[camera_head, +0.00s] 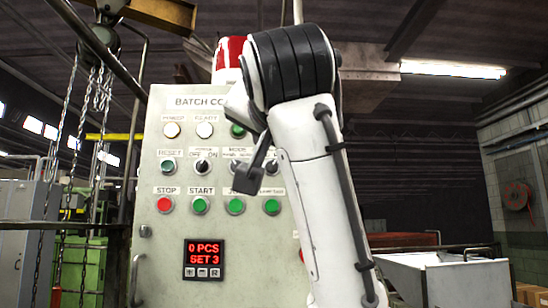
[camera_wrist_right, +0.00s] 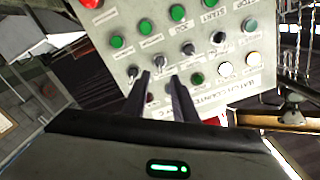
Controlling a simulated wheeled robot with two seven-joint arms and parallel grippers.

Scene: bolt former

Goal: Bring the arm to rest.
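My right arm (camera_head: 318,190) is white with black joint bands and rises in front of the control panel (camera_head: 165,240), hiding its right side. Whether the fingers touch the panel cannot be told. My left gripper is not in view.
The panel carries a red STOP button (camera_head: 165,204), a green START button (camera_head: 200,205), black selector switches and a red display (camera_head: 204,260) reading "0 PCS SET 3". Chains (camera_head: 95,95) hang at the left. A white bin (camera_head: 440,275) stands at the right.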

